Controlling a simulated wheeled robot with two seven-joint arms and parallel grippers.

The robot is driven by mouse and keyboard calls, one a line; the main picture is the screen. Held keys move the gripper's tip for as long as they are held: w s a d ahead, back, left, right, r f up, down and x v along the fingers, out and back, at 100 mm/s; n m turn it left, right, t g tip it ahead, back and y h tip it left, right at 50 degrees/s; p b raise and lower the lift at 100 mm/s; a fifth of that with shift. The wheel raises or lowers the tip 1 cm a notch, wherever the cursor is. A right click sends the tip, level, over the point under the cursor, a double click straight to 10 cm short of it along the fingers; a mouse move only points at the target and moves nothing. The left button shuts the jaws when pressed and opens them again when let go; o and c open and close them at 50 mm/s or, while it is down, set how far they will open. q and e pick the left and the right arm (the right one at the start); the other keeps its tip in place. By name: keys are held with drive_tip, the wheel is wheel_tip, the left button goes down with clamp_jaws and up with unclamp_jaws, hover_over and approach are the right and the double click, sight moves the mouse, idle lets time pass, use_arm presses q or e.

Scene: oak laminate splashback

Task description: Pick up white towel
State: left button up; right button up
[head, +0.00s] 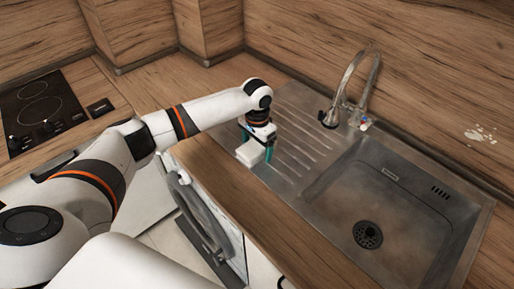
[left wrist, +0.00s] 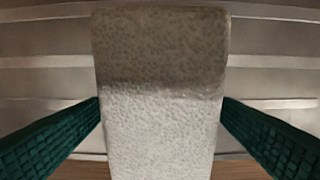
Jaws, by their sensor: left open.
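The white towel (head: 249,154) is a small folded block on the left front edge of the sink's drainboard. In the left wrist view the towel (left wrist: 160,125) fills the middle, its upper part in shade. My left gripper (head: 257,155) points down over the towel. Its two green fingers (left wrist: 160,130) stand open, one on each side of the towel. A narrow gap or light touch at the fingertips cannot be told apart. My right gripper is not in view.
The metal sink with ribbed drainboard (head: 305,140) and basin (head: 400,205) lies to the right, with a tall faucet (head: 350,85) behind. A black hob (head: 40,110) is at the left. A washing machine (head: 210,215) is below the wooden counter (head: 235,190).

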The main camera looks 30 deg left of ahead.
sight(257, 144)
use_arm(q)
drive_tip(key=c, duration=1.2)
drive_tip(key=shift+r, duration=0.1)
wheel_tip(257, 144, up, 10)
drive_tip(key=shift+b, duration=0.8)
